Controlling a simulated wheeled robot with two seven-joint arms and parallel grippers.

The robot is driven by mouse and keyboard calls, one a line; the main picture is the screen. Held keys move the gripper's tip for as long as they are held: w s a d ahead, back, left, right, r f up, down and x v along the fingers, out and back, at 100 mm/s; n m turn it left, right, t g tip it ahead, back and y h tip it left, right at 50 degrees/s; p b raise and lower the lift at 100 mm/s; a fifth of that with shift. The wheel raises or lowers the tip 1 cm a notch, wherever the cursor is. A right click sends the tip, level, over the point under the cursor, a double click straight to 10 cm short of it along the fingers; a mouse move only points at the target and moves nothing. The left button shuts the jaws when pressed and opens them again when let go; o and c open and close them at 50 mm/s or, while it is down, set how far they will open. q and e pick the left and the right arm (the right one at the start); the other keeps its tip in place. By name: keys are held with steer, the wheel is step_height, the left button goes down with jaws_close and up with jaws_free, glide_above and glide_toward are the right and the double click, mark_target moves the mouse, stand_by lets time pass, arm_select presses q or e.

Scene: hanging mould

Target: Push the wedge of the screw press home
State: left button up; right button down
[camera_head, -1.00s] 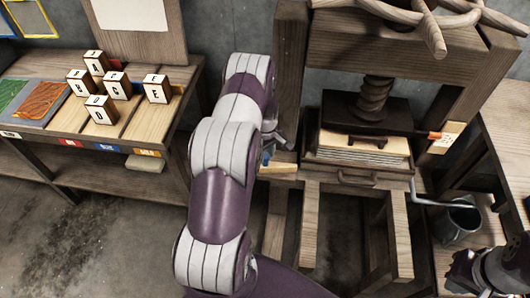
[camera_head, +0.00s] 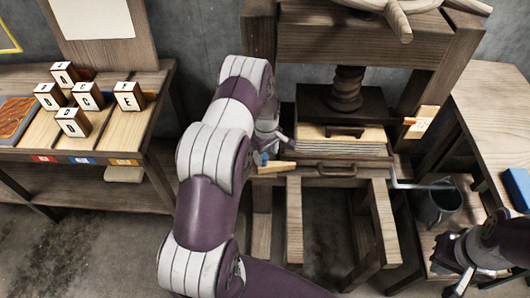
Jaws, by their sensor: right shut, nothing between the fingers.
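The wooden screw press (camera_head: 360,42) stands right of centre, its dark screw (camera_head: 346,88) running down to a dark platen (camera_head: 315,100). Under the platen lies a stack of pale sheets (camera_head: 365,150). A short pale wooden piece (camera_head: 276,167), which looks like the wedge, is at the press's lower left, close to the stack. My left gripper (camera_head: 273,148) is beside it, partly hidden by my arm; its jaws are too small to read, and I cannot tell whether they touch the piece. My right gripper (camera_head: 463,280) is shut and empty at the lower right.
A left bench (camera_head: 150,100) carries several lettered blocks (camera_head: 72,122). A pale tag (camera_head: 424,120) with an orange piece is on the press's right post. A grey bucket (camera_head: 437,204) stands right of the press. A right table (camera_head: 500,110) holds a blue block (camera_head: 518,187).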

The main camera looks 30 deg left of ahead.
arm_select(q)
steer(key=shift+a, duration=0.1)
steer(key=shift+r, duration=0.4)
step_height(320, 180, up, 12)
steer(key=shift+b, duration=0.4)
